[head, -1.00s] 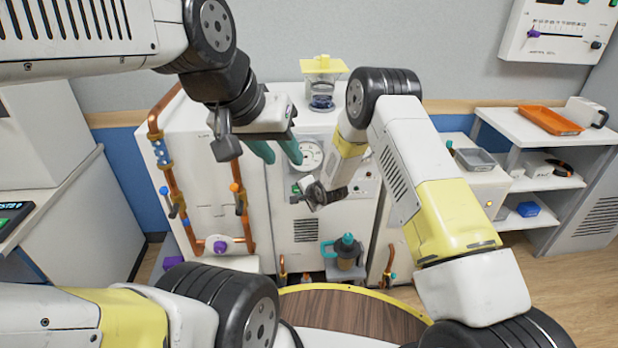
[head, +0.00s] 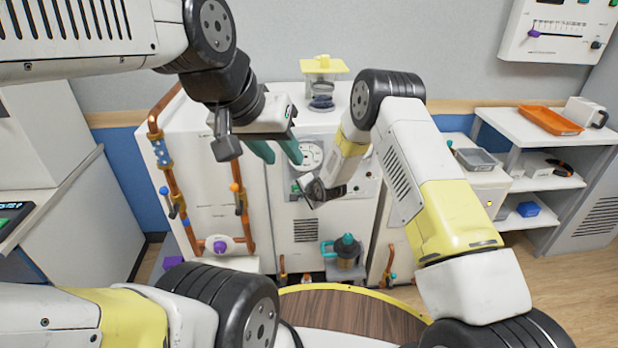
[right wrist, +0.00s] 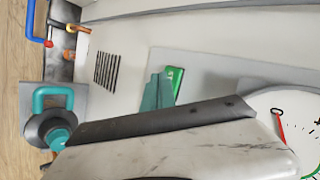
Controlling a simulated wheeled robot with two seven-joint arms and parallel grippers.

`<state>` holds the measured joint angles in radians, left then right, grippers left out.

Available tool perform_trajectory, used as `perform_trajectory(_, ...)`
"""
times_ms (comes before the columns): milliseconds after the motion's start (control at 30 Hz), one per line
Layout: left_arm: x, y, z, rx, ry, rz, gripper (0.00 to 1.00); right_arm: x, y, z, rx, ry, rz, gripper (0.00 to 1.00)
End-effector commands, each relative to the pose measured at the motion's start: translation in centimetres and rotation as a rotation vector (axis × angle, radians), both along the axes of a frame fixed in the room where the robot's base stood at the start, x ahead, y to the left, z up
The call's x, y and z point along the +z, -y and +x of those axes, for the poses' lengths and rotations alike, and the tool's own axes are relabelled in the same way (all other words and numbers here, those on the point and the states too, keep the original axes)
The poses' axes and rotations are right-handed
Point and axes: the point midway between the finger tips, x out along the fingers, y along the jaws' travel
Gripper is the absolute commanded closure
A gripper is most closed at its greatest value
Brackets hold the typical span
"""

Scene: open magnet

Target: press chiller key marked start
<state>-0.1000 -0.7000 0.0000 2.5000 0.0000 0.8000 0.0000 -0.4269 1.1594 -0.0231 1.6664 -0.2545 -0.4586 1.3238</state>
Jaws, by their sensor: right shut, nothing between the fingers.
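The chiller is the white cabinet (head: 308,232) in the middle of the head view, with a round gauge (head: 311,156) on its front. In the right wrist view a green key (right wrist: 177,76) with a pale mark shows on the grey panel; its lettering is too small to read. My right gripper's teal fingers (right wrist: 158,92) are together and empty, right beside the green key; whether they touch it I cannot tell. In the head view my right wrist hides part of the panel. My left gripper (head: 277,151) hangs in front of the cabinet with its teal fingers apart and empty.
Copper pipes with valves (head: 240,200) run down the cabinet at the left. A teal-handled jug (head: 346,250) stands low in front. A yellow-topped glass vessel (head: 322,88) sits on top. Shelves with an orange tray (head: 549,120) stand at the right.

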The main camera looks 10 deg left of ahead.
Motion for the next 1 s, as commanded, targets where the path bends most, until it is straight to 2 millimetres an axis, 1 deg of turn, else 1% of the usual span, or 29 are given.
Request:
perform_trajectory(433,0.0,0.0,0.0,0.000,0.000,0.000,0.64,0.0,-0.2,0.5,0.000,0.001,0.001,1.00)
perform_trajectory(700,0.0,0.0,0.0,0.000,0.000,0.000,0.64,0.0,-0.1,0.5,-0.001,0.001,0.000,1.00)
perform_trajectory(867,0.0,0.0,0.0,0.000,0.000,0.000,0.64,0.0,0.0,0.2,-0.001,0.000,0.001,1.00)
perform_trajectory(1000,0.0,0.0,0.0,0.000,0.000,0.000,0.64,0.1,0.2,-0.5,-0.001,0.000,0.001,1.00)
